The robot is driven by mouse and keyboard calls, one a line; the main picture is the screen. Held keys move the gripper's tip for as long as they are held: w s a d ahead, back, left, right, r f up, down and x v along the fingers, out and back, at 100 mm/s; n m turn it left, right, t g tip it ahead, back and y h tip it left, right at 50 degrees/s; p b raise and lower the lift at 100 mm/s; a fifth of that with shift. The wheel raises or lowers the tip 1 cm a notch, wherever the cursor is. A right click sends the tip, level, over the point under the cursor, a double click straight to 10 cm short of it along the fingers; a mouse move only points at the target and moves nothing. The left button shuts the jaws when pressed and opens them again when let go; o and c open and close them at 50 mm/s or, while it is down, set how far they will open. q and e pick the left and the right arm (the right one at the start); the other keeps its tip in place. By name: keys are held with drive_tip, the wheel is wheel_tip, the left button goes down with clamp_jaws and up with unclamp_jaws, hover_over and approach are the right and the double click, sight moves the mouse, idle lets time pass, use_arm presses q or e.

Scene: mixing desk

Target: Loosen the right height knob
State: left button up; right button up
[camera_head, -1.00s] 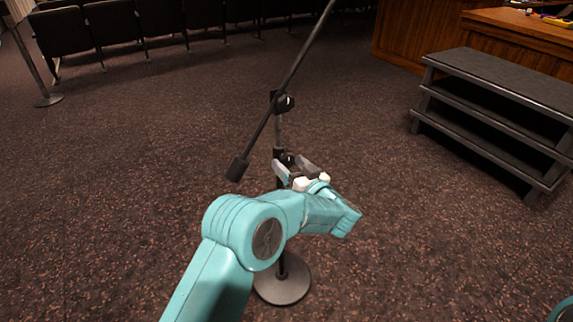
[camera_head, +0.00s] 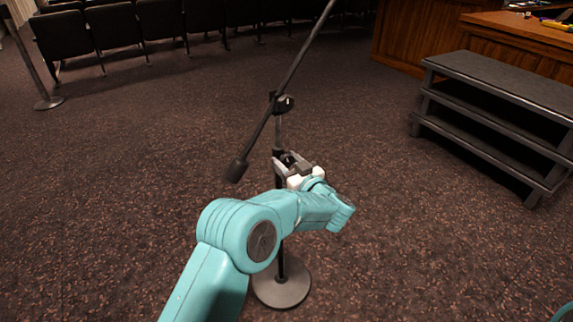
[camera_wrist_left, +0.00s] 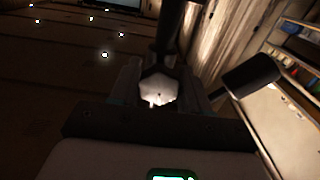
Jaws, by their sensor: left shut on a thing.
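A dark microphone stand with a round base (camera_head: 282,286) stands upright on the carpet, with a long slanted boom (camera_head: 275,105) near its top. A round knob sits at the boom joint (camera_head: 284,103). The height knob (camera_head: 289,160) is lower on the pole, partly hidden by my left gripper (camera_head: 287,165). The gripper is shut on this knob. In the left wrist view the knob's pale faceted end (camera_wrist_left: 158,90) shows between the fingers, with the dark pole behind it. A teal piece at the lower right edge may be my right arm; no right gripper shows.
A black stepped riser (camera_head: 500,90) stands at the right, before a wooden desk (camera_head: 520,35). A row of dark chairs (camera_head: 110,30) is at the back left, beside a post on a round base (camera_head: 48,102). Carpet around the stand is clear.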

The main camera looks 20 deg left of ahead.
use_arm(q)
drive_tip(key=shift+n, duration=0.8)
drive_tip(key=o, duration=1)
drive_tip(key=shift+d, duration=0.1)
drive_tip(key=p+v, duration=0.2)
drive_tip(key=v, duration=1.4)
drive_tip(key=shift+s+p, duration=0.15)
drive_tip(key=shift+p, duration=0.2)
